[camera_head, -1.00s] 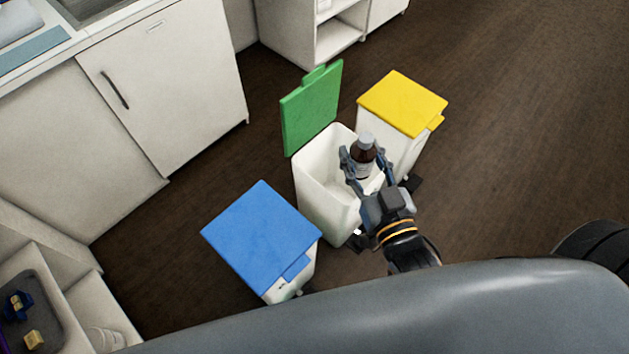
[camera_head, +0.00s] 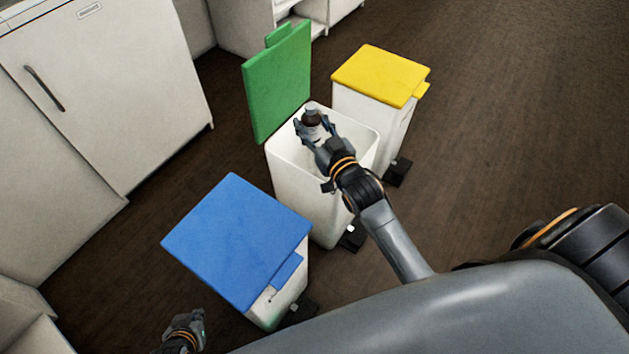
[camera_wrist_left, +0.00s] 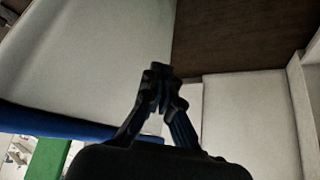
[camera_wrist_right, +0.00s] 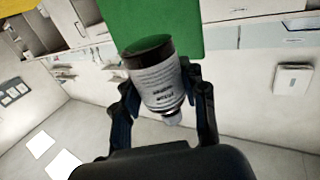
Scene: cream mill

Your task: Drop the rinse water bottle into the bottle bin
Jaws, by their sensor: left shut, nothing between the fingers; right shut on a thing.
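The rinse water bottle is a small dark brown bottle (camera_head: 311,118) with a pale printed label; it also shows in the right wrist view (camera_wrist_right: 158,80). My right gripper (camera_head: 314,130) is shut around it and holds it over the mouth of the open white bin (camera_head: 290,190), whose green lid (camera_head: 278,80) stands raised. In the right wrist view, the fingers (camera_wrist_right: 165,100) are on both sides of the label, with the pale cap toward my palm.
A bin with a shut blue lid (camera_head: 237,240) stands at front left of the open bin. A bin with a shut yellow lid (camera_head: 382,74) stands behind it at right. White cabinets (camera_head: 110,90) line the left. Dark floor (camera_head: 510,130) is clear at right.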

